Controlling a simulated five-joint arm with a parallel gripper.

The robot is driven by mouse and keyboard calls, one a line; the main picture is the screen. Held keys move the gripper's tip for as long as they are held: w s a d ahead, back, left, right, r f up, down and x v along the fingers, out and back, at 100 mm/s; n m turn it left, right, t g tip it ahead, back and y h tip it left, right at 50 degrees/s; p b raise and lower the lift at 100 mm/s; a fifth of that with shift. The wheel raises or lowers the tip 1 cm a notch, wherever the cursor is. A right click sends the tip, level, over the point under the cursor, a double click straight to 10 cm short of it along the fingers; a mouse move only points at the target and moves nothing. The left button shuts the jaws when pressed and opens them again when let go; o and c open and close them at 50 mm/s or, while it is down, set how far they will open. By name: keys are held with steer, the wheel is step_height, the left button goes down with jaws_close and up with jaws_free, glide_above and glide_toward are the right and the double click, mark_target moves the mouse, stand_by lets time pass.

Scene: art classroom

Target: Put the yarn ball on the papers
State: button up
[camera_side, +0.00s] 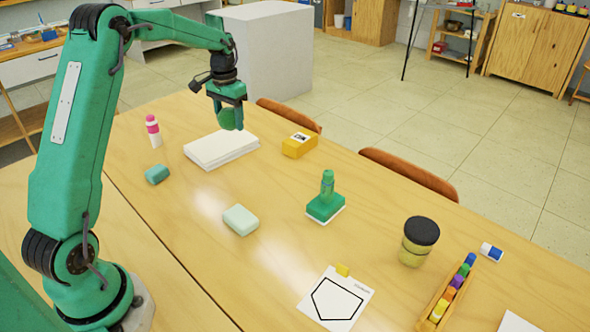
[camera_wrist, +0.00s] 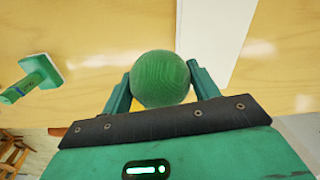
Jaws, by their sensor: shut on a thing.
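The yarn ball (camera_side: 231,119) is green and round. My gripper (camera_side: 228,108) is shut on it and holds it up in the air, pointing down. In the wrist view the ball (camera_wrist: 160,79) sits between the two green fingers. The papers (camera_side: 212,153) are a white stack lying flat on the table. In the side view the ball appears just above the stack's far edge; its exact height is hard to tell. In the wrist view the papers (camera_wrist: 215,35) show behind the ball and to its right.
A yellow box (camera_side: 299,146) stands right of the papers, a pink-capped bottle (camera_side: 152,131) to their left. A teal block (camera_side: 157,174), a pale green block (camera_side: 240,220) and a green-handled stamp (camera_side: 326,204) lie nearer. A dark-lidded jar (camera_side: 418,243) stands at right.

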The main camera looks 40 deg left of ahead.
glide_above(213, 146)
step_height(213, 146, down, 6)
steer(key=shift+f, duration=0.15)
steer(key=shift+f, duration=2)
steer(key=shift+f, duration=0.1)
steer(key=o, duration=1)
steer(key=shift+c, duration=0.2)
step_height(213, 146, up, 12)
